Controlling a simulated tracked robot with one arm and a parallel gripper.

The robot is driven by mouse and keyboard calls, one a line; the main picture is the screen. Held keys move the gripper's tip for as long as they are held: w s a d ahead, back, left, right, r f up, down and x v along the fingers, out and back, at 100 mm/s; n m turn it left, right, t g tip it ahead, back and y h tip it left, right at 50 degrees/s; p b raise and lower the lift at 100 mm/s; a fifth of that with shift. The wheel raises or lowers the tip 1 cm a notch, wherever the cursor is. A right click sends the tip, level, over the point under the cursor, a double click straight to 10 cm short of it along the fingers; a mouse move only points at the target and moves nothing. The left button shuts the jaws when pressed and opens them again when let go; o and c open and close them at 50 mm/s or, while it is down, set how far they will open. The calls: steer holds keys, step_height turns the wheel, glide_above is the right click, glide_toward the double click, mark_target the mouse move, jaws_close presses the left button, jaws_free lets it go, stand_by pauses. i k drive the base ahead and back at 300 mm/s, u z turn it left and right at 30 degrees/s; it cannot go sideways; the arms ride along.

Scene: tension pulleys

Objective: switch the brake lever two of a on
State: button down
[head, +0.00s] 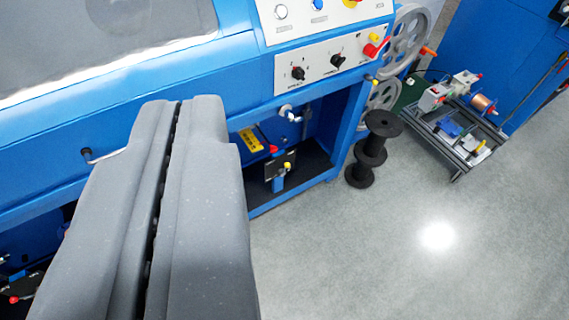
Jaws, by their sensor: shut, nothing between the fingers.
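My gripper (179,104) fills the lower left of the head view, its two grey fingers side by side with only a thin dark slit between them. It is shut and empty, in front of a blue machine (262,95). Several small levers and knobs show on the machine; I cannot tell which one is brake lever two. A yellow-tipped part (287,166) and a red knob (273,148) are in the lower opening. The fingers hide part of the machine front.
A white panel (318,66) carries black rotary switches. Grey pulley wheels (404,40) are at the machine's right end. A black spool stand (369,158) stands on the floor beside it. A low rack (464,120) is farther right. The grey floor at lower right is clear.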

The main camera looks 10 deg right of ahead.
mark_target(282, 172)
steer(key=i, duration=0.85)
steer(key=u, duration=0.05)
